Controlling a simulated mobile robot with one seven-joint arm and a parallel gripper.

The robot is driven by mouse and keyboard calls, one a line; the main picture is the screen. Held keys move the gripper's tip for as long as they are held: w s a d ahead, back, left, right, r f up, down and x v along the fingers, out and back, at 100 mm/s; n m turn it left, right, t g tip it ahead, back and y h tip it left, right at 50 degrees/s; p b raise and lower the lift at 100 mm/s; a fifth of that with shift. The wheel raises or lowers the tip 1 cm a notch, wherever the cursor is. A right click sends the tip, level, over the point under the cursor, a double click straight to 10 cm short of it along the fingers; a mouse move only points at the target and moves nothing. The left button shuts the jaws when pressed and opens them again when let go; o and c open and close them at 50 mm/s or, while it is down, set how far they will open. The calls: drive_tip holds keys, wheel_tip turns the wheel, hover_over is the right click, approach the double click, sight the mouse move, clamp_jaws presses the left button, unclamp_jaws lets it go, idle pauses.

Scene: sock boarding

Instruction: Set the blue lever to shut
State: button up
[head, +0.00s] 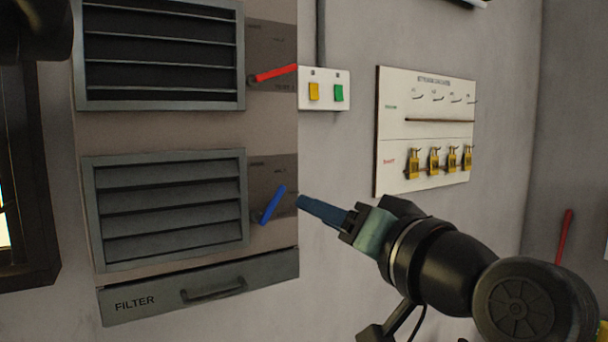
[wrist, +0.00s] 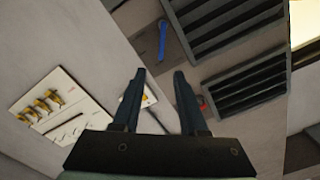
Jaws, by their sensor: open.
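The blue lever (head: 271,205) is mounted on a dark plate at the right side of the lower louvred vent (head: 170,208). It is tilted, its upper end leaning to the right. It also shows in the wrist view (wrist: 162,40), beyond the fingertips. My gripper (head: 308,203) is just right of the lever in the head view, pointing at it, and does not appear to touch it. In the wrist view my gripper (wrist: 159,75) is open with nothing between its fingers. The lettering on the lever's plate is too small to read.
A red lever (head: 275,73) sits above, beside the upper louvred vent (head: 160,55). A switch box (head: 325,92) with yellow and green switches is right of it. A white board (head: 425,125) with several yellow padlocks hangs further right. A FILTER drawer (head: 200,287) is below.

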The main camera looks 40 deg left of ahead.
sight(280, 196)
drive_tip(key=p+x, duration=0.5)
drive_tip(key=x, duration=0.6)
drive_tip(key=shift+s+r, duration=0.2)
drive_tip(key=shift+w+a+f+p, duration=0.2)
drive_tip(key=shift+w+a+p, duration=0.2)
drive_tip(key=shift+a, duration=0.35)
clamp_jaws()
